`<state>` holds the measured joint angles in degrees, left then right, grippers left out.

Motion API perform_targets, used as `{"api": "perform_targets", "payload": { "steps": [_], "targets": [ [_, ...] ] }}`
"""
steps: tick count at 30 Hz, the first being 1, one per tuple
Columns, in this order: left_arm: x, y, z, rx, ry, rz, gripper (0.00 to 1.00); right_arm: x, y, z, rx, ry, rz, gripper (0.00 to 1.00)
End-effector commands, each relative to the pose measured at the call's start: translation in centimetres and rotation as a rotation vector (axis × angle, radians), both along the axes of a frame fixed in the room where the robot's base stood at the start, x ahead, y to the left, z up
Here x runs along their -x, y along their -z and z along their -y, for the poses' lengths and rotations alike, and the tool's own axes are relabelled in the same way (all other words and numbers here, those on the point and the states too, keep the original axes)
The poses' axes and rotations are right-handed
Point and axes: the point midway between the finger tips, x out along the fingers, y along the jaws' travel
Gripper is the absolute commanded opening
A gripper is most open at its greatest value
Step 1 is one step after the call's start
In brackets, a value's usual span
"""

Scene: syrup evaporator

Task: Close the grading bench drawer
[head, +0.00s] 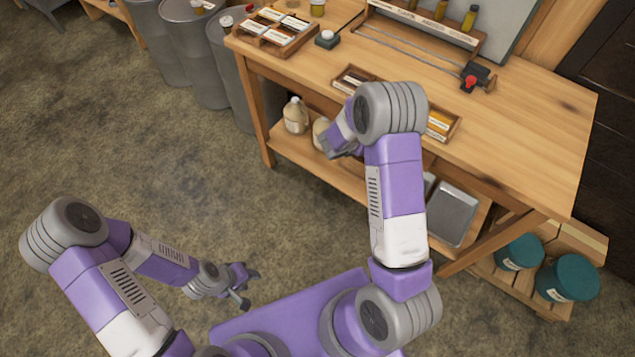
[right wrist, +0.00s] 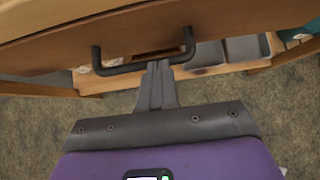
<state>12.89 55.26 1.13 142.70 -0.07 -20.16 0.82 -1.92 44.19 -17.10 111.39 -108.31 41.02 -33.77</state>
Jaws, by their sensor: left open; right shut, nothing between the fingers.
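The grading bench (head: 530,120) stands at the right in the head view. Its wooden drawer front (right wrist: 140,45) with a dark bar handle (right wrist: 125,68) fills the upper part of the right wrist view. My right gripper (right wrist: 158,66) is shut and empty. Its fingertips overlap the handle bar in that view; I cannot tell whether they touch it. In the head view my right arm hides the drawer, so how far it stands out is unclear. My left gripper (head: 248,288) is open and empty over the floor, well away from the bench.
A wooden tray with an orange-labelled item (head: 441,123) lies on the bench top, partly hidden by my arm. Jugs (head: 296,115) and metal pans (head: 452,214) sit on the lower shelf. Teal buckets (head: 567,278) stand at the right. The floor at left is clear.

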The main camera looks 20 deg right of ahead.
Motion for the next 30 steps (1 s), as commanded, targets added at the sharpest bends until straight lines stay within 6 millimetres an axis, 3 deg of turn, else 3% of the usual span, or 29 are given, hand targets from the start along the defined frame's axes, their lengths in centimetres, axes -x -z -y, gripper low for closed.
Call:
{"api": "perform_targets", "payload": {
  "steps": [6, 18, 22, 26, 30],
  "targets": [
    [0.0, 0.1, 0.0, 0.000, 0.000, 0.000, 0.43, 0.1, 0.0, 1.3, 0.002, 0.013, 0.000, 0.00],
    [0.0, 0.1, 0.0, 0.000, 0.000, 0.000, 0.43, 0.0, -0.2, 1.3, 0.005, 0.013, 0.003, 0.00],
    [0.0, 0.2, 0.0, 0.000, 0.000, 0.000, 0.43, 0.3, -0.4, 0.0, 0.002, 0.008, 0.002, 0.00],
    [0.0, 0.3, 0.0, 0.000, 0.000, 0.000, 0.43, 1.0, -0.8, -2.5, 0.000, -0.002, 0.001, 0.00],
    [0.0, -0.4, 0.0, 0.000, 0.000, 0.000, 0.43, 2.3, -3.3, -4.7, -0.001, -0.001, 0.002, 0.00]
  ]
}}
